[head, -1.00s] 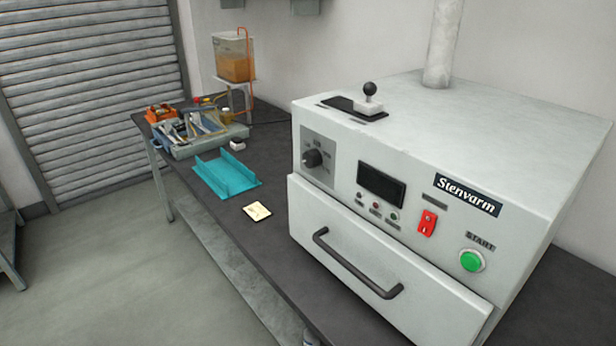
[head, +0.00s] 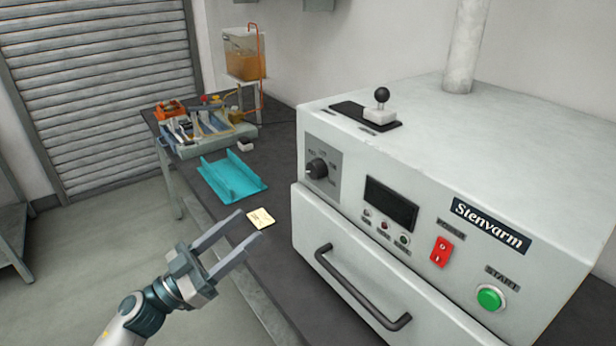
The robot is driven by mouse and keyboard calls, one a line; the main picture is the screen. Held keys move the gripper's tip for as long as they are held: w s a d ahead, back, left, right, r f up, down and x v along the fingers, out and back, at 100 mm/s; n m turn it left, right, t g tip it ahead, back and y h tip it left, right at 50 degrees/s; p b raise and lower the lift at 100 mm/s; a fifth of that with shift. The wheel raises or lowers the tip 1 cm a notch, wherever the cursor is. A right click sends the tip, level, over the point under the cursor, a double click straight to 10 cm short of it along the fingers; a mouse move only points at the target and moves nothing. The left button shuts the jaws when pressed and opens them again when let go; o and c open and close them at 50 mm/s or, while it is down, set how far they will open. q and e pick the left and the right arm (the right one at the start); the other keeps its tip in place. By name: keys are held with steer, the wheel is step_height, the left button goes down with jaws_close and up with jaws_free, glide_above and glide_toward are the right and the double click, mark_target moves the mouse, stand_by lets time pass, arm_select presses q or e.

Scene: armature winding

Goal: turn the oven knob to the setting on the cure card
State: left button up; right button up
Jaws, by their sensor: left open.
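The oven (head: 430,180) is a large pale grey box with a "Stenvarm" label, standing on the bench at the right. Its black knob (head: 317,168) sits on a grey dial plate (head: 332,178) at the upper left of the front face; the dial marks are too small to read. A small cream card (head: 261,218), perhaps the cure card, lies on the bench left of the oven; its writing is not legible. My left gripper (head: 250,228) is open and empty, its fingers pointing toward the card, below and left of the knob. My right gripper is not in view.
The oven front has a drawer handle (head: 362,290), a dark display (head: 390,203), a red switch (head: 441,251) and a green start button (head: 490,298). A black-knobbed lever (head: 381,107) stands on top. A teal tray (head: 232,177) and a tool tray (head: 215,140) are further back on the bench (head: 268,260).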

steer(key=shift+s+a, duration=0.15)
arm_select(q)
steer(key=p, duration=0.6)
glide_toward(311, 174)
steer(key=x, duration=0.7)
steer(key=shift+r, duration=0.2)
steer(key=shift+w+d+r, duration=0.15)
steer(key=shift+w+d, duration=0.2)
steer(key=shift+d, duration=0.2)
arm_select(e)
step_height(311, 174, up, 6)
arm_select(q)
steer(key=c, duration=1)
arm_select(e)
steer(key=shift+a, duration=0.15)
